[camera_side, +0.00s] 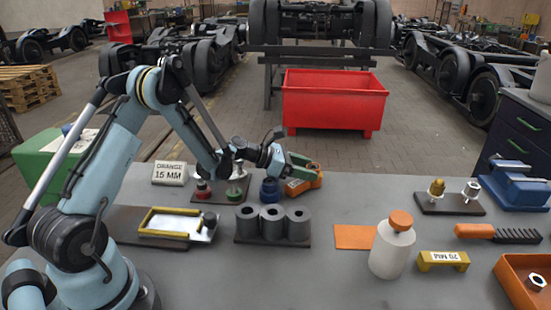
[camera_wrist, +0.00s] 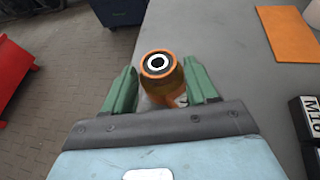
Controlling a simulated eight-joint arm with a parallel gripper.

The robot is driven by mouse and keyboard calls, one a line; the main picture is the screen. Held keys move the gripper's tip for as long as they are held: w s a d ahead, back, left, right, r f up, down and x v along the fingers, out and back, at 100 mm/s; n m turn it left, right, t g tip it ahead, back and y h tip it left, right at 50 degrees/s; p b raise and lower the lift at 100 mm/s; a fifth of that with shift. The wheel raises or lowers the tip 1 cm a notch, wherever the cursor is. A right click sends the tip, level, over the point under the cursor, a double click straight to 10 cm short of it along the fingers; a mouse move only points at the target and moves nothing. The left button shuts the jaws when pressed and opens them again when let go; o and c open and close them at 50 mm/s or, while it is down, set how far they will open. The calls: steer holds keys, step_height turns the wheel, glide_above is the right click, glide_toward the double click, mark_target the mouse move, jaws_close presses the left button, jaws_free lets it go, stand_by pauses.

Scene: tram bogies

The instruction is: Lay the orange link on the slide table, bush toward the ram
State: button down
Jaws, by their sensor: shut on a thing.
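The orange link (camera_side: 303,180) is at the far edge of the grey bench, between the green fingers of my gripper (camera_side: 298,166). In the wrist view, its round orange eye (camera_wrist: 158,80) faces the camera, with a dark-and-white bush (camera_wrist: 158,63) in it. The green fingers (camera_wrist: 158,90) stand on both sides of the link, shut on it. The rest of the link is mostly hidden below the eye. I cannot tell whether it touches the bench. A plate with a yellow frame (camera_side: 150,221) lies at the left; I cannot tell whether it is the slide table. No ram is clearly identifiable.
Three grey cylinders (camera_side: 271,222) stand in front of my gripper. Coloured knobbed pieces stand on a dark plate (camera_side: 211,196) beside it. A sign (camera_side: 170,173) reads "ORANGE 15 MM". An orange mat (camera_side: 352,237) and a white bottle (camera_side: 392,252) stand right of centre. A red bin (camera_side: 334,105) is behind.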

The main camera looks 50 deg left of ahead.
steer(key=shift+f, duration=0.15)
steer(key=shift+c, duration=1.6)
jaws_free()
